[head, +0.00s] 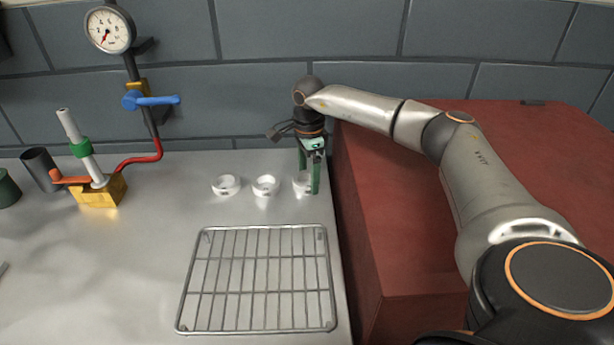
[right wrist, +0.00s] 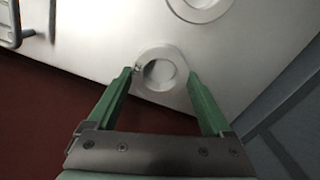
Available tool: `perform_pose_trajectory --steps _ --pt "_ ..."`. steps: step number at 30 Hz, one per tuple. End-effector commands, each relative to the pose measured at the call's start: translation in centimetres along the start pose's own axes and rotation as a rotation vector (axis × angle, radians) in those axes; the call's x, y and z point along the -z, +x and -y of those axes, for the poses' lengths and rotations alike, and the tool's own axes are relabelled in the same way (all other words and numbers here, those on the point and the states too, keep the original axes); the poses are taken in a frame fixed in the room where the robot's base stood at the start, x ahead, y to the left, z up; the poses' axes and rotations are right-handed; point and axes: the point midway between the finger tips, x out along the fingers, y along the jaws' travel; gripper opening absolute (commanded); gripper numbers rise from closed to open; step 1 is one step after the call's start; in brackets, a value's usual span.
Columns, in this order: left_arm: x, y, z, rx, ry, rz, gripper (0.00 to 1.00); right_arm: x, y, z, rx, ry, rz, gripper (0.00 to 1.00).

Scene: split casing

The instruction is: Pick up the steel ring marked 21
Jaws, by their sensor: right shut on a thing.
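Three small white-looking steel rings stand in a row on the grey worktop in the head view: a left ring (head: 226,185), a middle ring (head: 265,186) and a right ring (head: 301,184). My right gripper (head: 309,190) points down with its green fingers on either side of the right ring. In the right wrist view, my right gripper (right wrist: 160,73) is shut on this ring (right wrist: 160,53), which sits between the fingertips. A small dark mark shows on its rim, but I cannot read it. Part of another ring (right wrist: 200,5) shows at the top. My left gripper is out of view.
A wire rack (head: 258,280) lies on the worktop in front of the rings. A red block-like surface (head: 400,230) rises at the right. A gauge (head: 109,30), a blue-handled valve (head: 150,101) and a yellow block (head: 99,191) stand at the left. A tiled wall is behind.

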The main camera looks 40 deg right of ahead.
Motion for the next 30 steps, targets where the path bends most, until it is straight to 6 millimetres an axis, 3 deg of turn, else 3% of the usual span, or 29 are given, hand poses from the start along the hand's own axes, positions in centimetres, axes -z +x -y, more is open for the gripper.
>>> perform_pose_trajectory --steps 8,20,26,30 --pt "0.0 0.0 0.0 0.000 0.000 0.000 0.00 0.0 -0.1 0.0 0.000 0.000 0.001 0.00" --pt "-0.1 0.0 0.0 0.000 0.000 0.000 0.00 -0.1 -0.8 0.1 0.003 0.000 0.003 0.00" --pt "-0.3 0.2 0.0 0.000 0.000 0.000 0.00 -0.1 -3.3 0.1 0.007 -0.001 0.004 0.00" --pt "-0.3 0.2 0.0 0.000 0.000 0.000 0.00 -1.9 -5.8 -1.0 0.007 -0.006 0.004 0.00"
